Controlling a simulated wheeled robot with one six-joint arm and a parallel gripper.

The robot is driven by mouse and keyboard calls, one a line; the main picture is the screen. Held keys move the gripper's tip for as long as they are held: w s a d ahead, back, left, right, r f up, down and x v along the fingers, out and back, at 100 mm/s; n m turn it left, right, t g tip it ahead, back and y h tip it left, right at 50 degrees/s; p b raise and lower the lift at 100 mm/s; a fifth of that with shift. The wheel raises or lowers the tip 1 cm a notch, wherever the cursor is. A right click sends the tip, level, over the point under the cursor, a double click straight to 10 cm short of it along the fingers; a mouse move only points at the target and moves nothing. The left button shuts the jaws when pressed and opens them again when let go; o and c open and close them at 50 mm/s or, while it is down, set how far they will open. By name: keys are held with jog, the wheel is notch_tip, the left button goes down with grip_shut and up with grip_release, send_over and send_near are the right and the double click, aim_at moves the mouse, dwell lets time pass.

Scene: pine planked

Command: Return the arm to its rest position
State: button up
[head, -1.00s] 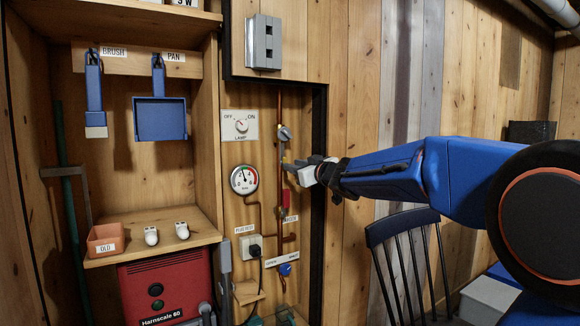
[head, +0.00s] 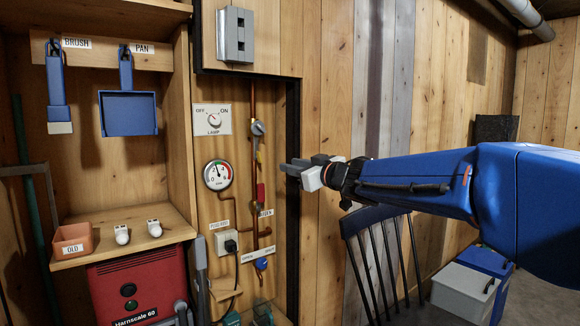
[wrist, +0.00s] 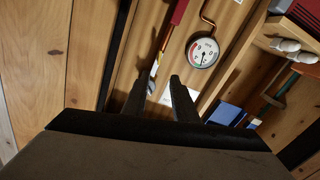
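My blue arm (head: 420,180) reaches in from the right in the head view, roughly level. My gripper (head: 290,168) is at its left end, in front of the black panel edge and to the right of the copper pipe in the picture. In the wrist view my gripper (wrist: 159,80) shows two dark fingers with a gap between them. It is open, and nothing is visibly held; only background shows between the fingers.
A copper pipe (head: 254,165) with a red lever handle (head: 261,195) and a pressure gauge (head: 217,175) are on the panel. Shelves with a brush (head: 57,90) and pan (head: 128,110) stand left. A dark chair (head: 372,235) stands below my arm.

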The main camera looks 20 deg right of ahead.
dwell(0.4)
jog(key=s+d+f+m+g+h, duration=0.2)
jog(key=s+d+f+m+h, duration=0.15)
jog(key=s+f, duration=0.4)
jog(key=s+d+f+m+g+h, duration=0.25)
jog(key=s+d+f+h, duration=0.25)
jog(key=s+f, duration=0.25)
jog(key=s+a+f+g+y, duration=0.1)
jog(key=s+a+f+g, duration=0.2)
jog(key=s+f, duration=0.6)
jog(key=s+a+f+g+y, duration=0.2)
jog(key=s+a+f+g, duration=0.2)
jog(key=s+f, duration=0.6)
jog(key=s+g, duration=0.1)
jog(key=s, duration=0.4)
jog(key=shift+a, duration=0.2)
